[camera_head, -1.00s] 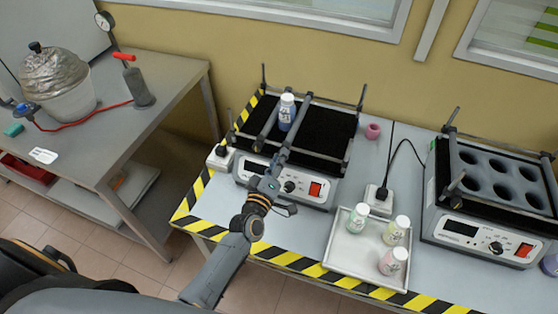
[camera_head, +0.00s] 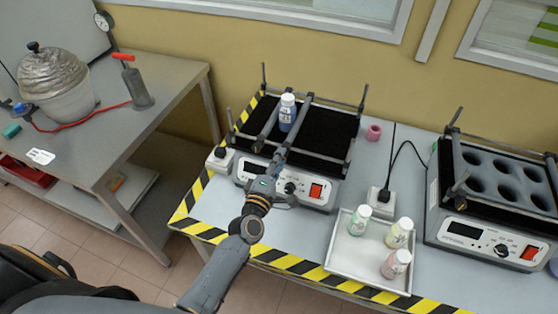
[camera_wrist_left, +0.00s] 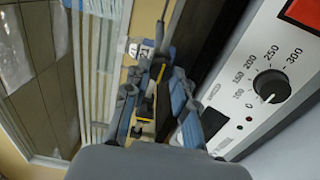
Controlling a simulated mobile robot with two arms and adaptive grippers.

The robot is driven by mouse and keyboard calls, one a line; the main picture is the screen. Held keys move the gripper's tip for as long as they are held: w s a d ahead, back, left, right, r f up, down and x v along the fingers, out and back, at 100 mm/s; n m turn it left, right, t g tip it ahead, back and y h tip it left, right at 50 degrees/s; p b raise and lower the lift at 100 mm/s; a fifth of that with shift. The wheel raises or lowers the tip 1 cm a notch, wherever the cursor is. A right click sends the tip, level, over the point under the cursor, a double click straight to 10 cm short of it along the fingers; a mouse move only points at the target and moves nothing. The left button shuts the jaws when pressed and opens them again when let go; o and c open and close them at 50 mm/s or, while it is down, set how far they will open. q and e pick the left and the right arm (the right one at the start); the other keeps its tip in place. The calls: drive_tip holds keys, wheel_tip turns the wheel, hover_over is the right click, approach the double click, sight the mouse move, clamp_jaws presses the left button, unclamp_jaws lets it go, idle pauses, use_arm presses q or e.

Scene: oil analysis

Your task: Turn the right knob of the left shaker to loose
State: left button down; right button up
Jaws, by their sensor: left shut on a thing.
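The left shaker (camera_head: 329,171) stands on the striped-edge table in the head view, with a black platform and two clamp bars. A blue-labelled bottle (camera_head: 287,112) stands upright between the bars. My left gripper (camera_head: 280,156) is at the near end of the right clamp bar (camera_head: 296,122), above the front panel, shut on the right knob there. The fingers hide the knob. In the left wrist view, the gripper's fingers (camera_wrist_left: 150,92) reach toward the bar end, with the shaker's dial (camera_wrist_left: 271,86) at right. My right gripper is not in view.
A white tray (camera_head: 342,275) with three capped bottles lies in front at right. A second shaker (camera_head: 480,237) stands farther right. A power plug block (camera_head: 380,201) sits between the shakers, and a pink ring (camera_head: 374,132) lies behind it.

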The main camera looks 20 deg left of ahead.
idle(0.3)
use_arm(q)
drive_tip(key=c, duration=1.1)
unclamp_jaws()
drive_tip(key=s, duration=1.2)
drive_tip(key=shift+a, duration=0.2)
drive_tip(key=shift+d, duration=0.1)
